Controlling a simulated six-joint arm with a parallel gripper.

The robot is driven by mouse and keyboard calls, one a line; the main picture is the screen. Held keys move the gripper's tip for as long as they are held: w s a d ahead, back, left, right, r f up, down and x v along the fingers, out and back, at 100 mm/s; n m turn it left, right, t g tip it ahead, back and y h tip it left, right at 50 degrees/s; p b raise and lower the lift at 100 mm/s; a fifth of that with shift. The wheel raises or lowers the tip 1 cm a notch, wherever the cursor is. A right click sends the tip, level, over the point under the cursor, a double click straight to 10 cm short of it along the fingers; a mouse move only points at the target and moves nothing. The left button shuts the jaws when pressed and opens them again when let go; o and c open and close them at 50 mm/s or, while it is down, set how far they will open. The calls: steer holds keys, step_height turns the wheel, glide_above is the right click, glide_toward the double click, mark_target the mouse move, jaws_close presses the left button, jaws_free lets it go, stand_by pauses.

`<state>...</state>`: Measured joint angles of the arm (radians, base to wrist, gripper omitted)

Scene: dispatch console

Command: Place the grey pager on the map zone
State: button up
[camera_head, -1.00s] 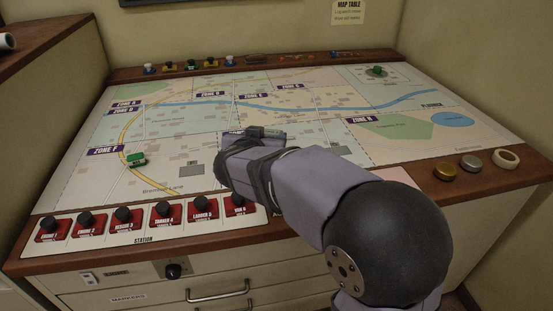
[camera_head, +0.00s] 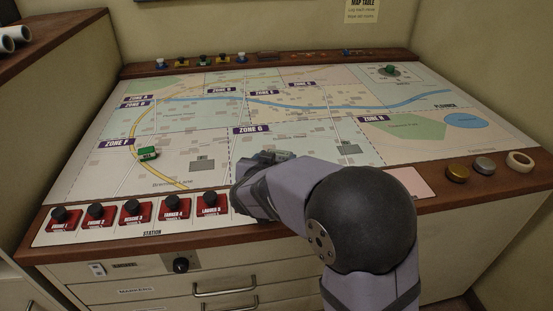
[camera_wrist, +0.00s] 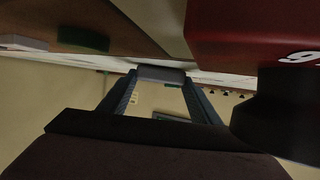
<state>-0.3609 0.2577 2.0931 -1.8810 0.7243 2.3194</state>
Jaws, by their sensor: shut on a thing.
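My gripper (camera_wrist: 160,100) shows both fingers in the wrist view. They are shut on a small grey block (camera_wrist: 160,75), which appears to be the grey pager. In the head view my wrist hides most of the gripper (camera_head: 274,157), and I cannot make out the pager clearly there. The gripper is over the front middle of the map (camera_head: 300,110), below the ZONE G label (camera_head: 252,129). I cannot tell whether the pager touches the map.
Red station blocks with black knobs (camera_head: 136,215) line the front left, close to my wrist. A green piece (camera_head: 148,153) lies in Zone F. A brass disc (camera_head: 457,173), a silver disc (camera_head: 485,167) and a tape roll (camera_head: 520,161) sit at front right.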

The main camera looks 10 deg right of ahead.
steer(key=shift+f+b, duration=0.15)
steer(key=shift+b, duration=0.25)
steer(key=o, duration=1.1)
steer(key=shift+c, duration=0.2)
steer(key=shift+r+p, duration=0.3)
steer(key=shift+p, duration=0.2)
steer(key=shift+s+a, duration=0.2)
steer(key=shift+s, duration=0.1)
steer(key=b+v, duration=0.1)
steer(key=v, duration=1)
steer(key=shift+s, duration=0.1)
steer(key=shift+r, duration=0.1)
